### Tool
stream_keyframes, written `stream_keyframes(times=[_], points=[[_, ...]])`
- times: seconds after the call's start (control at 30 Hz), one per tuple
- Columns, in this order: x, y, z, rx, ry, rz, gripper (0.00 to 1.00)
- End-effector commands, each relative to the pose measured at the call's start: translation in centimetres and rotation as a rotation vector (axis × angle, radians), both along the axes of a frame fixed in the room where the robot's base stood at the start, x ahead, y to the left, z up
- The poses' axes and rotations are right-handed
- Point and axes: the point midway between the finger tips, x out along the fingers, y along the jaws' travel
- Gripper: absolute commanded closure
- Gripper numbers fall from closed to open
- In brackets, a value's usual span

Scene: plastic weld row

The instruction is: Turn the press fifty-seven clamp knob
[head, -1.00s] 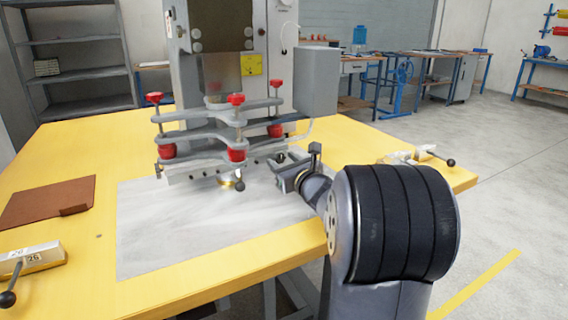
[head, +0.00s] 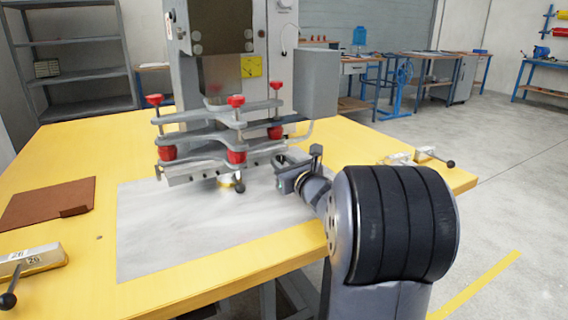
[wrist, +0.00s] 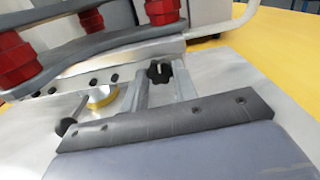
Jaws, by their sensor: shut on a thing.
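The press (head: 222,135) stands on the yellow table, with grey plates and red knobs. In the wrist view, a small black star-shaped clamp knob (wrist: 158,74) sits at the press's lower edge. My gripper (wrist: 161,83) is shut on this knob, with one finger on each side. In the head view my gripper (head: 284,163) reaches in from the right to the lower right of the press. The knob is mostly hidden there. I cannot read a number fifty-seven on the press.
A ball-ended lever by a brass disc (head: 228,181) is left of my gripper. A grey plate (head: 180,235) lies in front. A brown folder (head: 45,203) and a block labelled 26 (head: 35,260) are at left. Another lever (head: 432,155) is at the table's right edge.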

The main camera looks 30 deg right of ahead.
Motion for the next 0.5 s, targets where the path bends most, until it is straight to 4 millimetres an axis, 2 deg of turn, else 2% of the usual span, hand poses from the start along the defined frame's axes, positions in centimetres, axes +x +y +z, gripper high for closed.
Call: stream_keyframes(times=[0.27,0.5], points=[[-0.01,0.01,0.23,0.17,0.007,0.001,0.95],[0.0,-0.01,0.3,0.394,0.015,0.0,0.95]])
